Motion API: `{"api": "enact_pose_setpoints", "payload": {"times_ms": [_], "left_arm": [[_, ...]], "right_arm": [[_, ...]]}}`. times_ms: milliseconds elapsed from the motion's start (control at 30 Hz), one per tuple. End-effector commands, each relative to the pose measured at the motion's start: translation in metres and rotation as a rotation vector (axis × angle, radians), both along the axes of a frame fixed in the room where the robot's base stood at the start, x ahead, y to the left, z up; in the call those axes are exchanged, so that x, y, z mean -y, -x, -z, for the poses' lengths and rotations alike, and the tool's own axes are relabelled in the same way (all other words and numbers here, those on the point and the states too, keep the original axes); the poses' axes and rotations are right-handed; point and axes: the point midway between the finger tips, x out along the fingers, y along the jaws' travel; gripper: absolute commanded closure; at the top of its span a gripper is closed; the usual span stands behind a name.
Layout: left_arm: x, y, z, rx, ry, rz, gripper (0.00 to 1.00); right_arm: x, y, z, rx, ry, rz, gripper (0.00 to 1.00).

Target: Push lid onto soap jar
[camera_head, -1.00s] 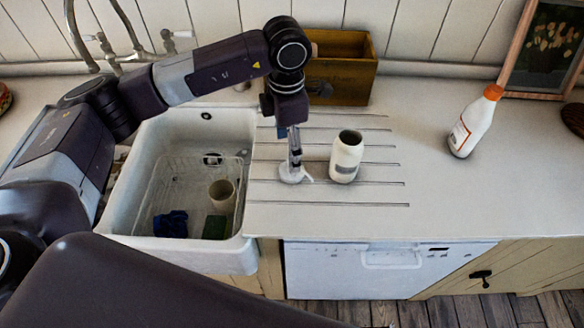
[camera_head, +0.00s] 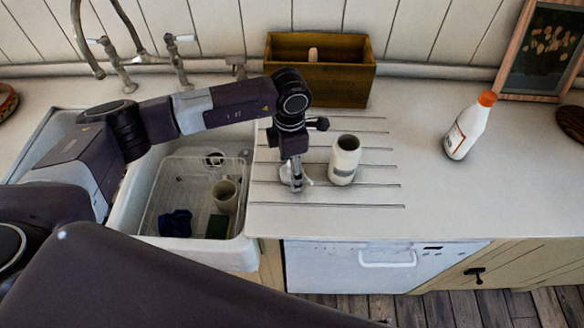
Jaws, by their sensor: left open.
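The soap jar (camera_head: 345,160) is a small off-white jar with an open dark mouth. It stands upright on the grooved drainboard right of the sink. A small white piece with a spout-like tip, which looks like the lid (camera_head: 308,181), is at the tips of my left gripper (camera_head: 293,178), just left of the jar and apart from it. The left gripper points down with its fingers open at this piece, close to the counter. The fingers hide much of the lid, and I cannot tell whether they touch it. My right gripper is not in view.
A white sink (camera_head: 128,205) at left holds a wire rack, a beige mug (camera_head: 225,195), a blue cloth (camera_head: 175,223) and a green sponge (camera_head: 217,227). A wooden box (camera_head: 345,85) stands behind the jar. A white bottle with orange cap (camera_head: 468,128) stands right. Counter between is clear.

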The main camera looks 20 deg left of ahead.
Motion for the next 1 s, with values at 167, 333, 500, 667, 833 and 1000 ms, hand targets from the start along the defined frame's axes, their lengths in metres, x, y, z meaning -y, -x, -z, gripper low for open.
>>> {"api": "enact_pose_setpoints", "payload": {"times_ms": [167, 333, 500, 667, 833, 1000], "left_arm": [[0.0001, 0.0001, 0.0013, 0.0, 0.0, 0.0, 0.33], [0.0, 0.0, 0.001, 0.0, 0.0, 0.0, 0.35], [0.0, 0.0, 0.0008, 0.0, 0.0, 0.0, 0.54], [-0.0001, -0.0001, 0.0008, 0.0, 0.0, 0.0, 0.71], [-0.0001, -0.0001, 0.0006, 0.0, 0.0, 0.0, 0.72], [0.0, -0.0009, -0.0029, 0.002, 0.001, -0.001, 0.72]], "right_arm": [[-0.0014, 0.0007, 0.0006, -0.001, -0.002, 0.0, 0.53], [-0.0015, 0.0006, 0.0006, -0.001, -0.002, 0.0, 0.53], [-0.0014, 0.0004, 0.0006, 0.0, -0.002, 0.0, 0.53], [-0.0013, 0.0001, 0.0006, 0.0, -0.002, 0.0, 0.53], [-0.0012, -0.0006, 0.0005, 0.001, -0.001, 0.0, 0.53], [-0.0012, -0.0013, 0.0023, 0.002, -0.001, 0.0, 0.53]]}}
